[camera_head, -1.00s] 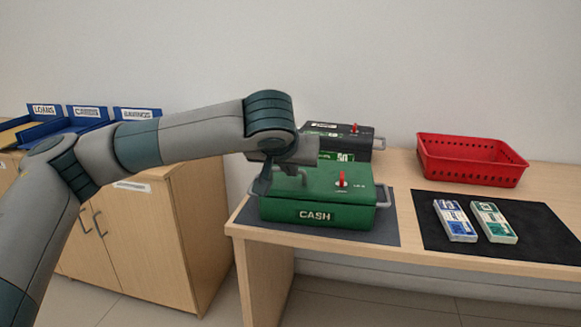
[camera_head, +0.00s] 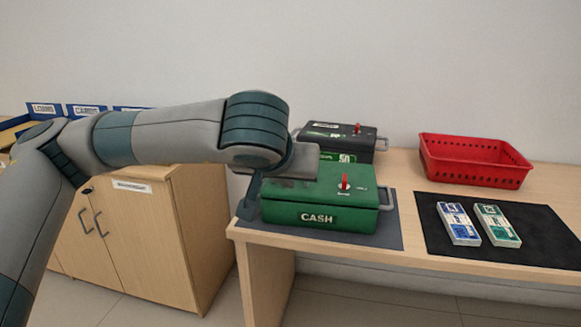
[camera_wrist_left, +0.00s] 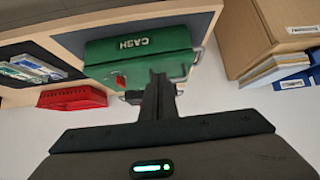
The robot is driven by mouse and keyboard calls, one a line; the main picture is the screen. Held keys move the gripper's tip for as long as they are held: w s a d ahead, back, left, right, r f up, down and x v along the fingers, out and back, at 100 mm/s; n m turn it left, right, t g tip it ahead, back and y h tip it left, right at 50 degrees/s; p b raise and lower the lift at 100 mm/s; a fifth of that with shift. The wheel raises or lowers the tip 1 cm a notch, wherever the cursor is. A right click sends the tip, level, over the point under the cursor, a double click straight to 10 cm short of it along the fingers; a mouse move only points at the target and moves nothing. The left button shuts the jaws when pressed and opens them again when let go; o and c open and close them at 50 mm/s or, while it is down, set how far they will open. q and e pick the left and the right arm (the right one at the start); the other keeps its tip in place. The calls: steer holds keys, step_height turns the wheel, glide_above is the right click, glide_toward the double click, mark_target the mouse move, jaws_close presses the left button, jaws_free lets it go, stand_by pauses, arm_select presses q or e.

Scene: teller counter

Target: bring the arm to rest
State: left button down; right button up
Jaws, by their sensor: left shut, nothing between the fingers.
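My left arm comes in from the left, and its gripper (camera_head: 247,203) points down at the left end of the green CASH box (camera_head: 318,198). The gripper's fingers are together with nothing between them. They also show as a dark closed pair in the left wrist view (camera_wrist_left: 158,98). There the CASH box (camera_wrist_left: 140,52) appears upside down beyond the fingers. The box is shut, with a red key on its lid. My wrist hides the box's left handle in the head view. I cannot tell whether the fingers touch the box. My right gripper is not in view.
A dark cash box (camera_head: 340,135) stands behind the green one. A red basket (camera_head: 474,160) and two banknote bundles, blue (camera_head: 459,224) and green (camera_head: 497,225), lie to the right. A wooden cabinet (camera_head: 140,235) with blue trays stands left. Open floor lies between cabinet and counter.

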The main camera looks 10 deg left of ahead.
arm_select(q)
steer(key=shift+s+f, duration=0.1)
steer(key=shift+s, duration=0.55)
steer(key=shift+d, duration=0.1)
